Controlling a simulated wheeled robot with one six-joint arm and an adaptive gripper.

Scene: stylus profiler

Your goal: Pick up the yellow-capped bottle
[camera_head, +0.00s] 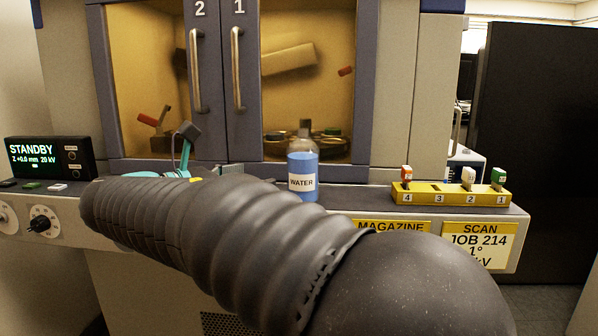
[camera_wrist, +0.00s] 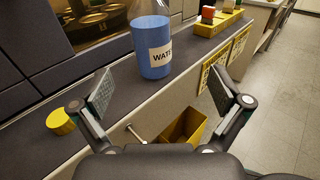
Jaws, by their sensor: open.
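A yellow round cap-like piece (camera_wrist: 61,121) sits on the dark counter at the left of the wrist view. A small yellow patch (camera_head: 196,180) shows just above my arm in the head view; I cannot tell whether a bottle body is under it. A clear bottle of blue liquid labelled WATER (camera_head: 302,170), with a dark cap, stands upright on the counter. It also shows in the wrist view (camera_wrist: 150,42), beyond my fingers, its top cut off. My gripper (camera_wrist: 160,93) is open and empty, its fingers wide apart, with the yellow piece outside the left finger.
A yellow rack (camera_head: 451,196) with numbered slots holds several small capped items at the right. A cabinet with two glass doors (camera_head: 218,70) stands behind the counter (camera_head: 367,197). A STANDBY display (camera_head: 45,158) is at left. A yellow bin (camera_wrist: 190,124) is low beside the counter.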

